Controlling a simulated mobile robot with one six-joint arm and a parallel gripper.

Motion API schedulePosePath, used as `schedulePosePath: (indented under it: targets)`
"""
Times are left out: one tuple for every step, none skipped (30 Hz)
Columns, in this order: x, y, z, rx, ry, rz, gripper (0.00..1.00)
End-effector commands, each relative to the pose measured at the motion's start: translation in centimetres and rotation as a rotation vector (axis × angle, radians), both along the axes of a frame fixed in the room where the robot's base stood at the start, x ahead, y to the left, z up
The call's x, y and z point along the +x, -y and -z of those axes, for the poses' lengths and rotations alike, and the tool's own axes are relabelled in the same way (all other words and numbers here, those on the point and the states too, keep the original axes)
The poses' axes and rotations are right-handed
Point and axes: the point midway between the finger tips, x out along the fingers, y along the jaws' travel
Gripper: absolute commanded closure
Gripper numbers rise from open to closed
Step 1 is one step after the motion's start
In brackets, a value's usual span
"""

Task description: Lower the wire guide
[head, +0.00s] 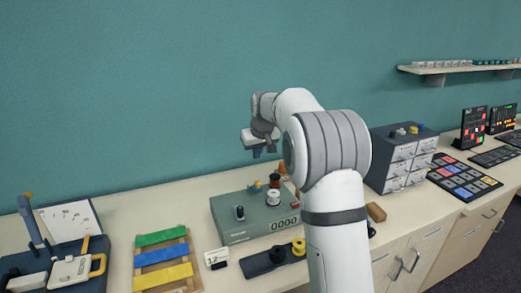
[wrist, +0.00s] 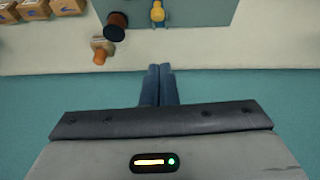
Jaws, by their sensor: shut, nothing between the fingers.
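A grey-green winder box (head: 232,232) with a counter reading 0000 stands on the bench. On top are a black knob (head: 239,212), a copper-coloured spool (head: 275,181) and a small yellow-tipped part (head: 257,185), which may be the wire guide. In the wrist view, the box (wrist: 205,12) shows at the top edge with a yellow knob on a blue piece (wrist: 158,12). My gripper (head: 256,153) is above and behind the box, apart from it. Its blue fingers (wrist: 160,67) are together and empty, short of the box.
A dark spool (wrist: 116,24) and a wooden piece with an orange knob (wrist: 100,52) lie beside the box. A grey drawer cabinet (head: 402,157) stands to the right. The teal wall (head: 120,90) is close behind.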

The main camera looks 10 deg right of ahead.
Motion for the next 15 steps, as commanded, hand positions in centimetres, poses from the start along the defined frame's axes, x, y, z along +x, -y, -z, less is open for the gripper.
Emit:
schedulePosePath:
  targets:
    - [0.4,-0.1,1.0,0.0,-0.006,-0.001,1.0]
    - [0.7,-0.1,1.5,0.0,-0.005,0.0,1.0]
    - [1.1,-0.1,2.3,0.0,-0.006,0.0,1.0]
    - [1.4,-0.2,2.9,0.0,-0.004,0.0,1.0]
    - [1.6,-0.2,3.5,0.0,-0.005,0.0,1.0]
    - [2.0,-0.2,4.3,0.0,-0.004,0.0,1.0]
    - [2.2,-0.2,4.8,0.0,-0.004,0.0,1.0]
    - [2.5,-0.3,5.4,0.0,-0.005,0.001,1.0]
    - [2.8,-0.3,6.0,0.0,-0.004,0.001,1.0]
    - [2.5,-0.2,6.4,0.0,-0.004,0.001,1.0]
    - [2.2,-0.1,6.9,0.001,-0.004,0.002,1.0]
    - [2.0,0.0,7.5,0.001,-0.004,0.003,1.0]
    - [1.9,0.0,7.8,0.001,-0.003,0.002,1.0]
    - [1.8,0.1,8.2,0.001,-0.003,0.002,1.0]
    - [1.7,0.1,8.6,0.002,-0.002,0.002,1.0]
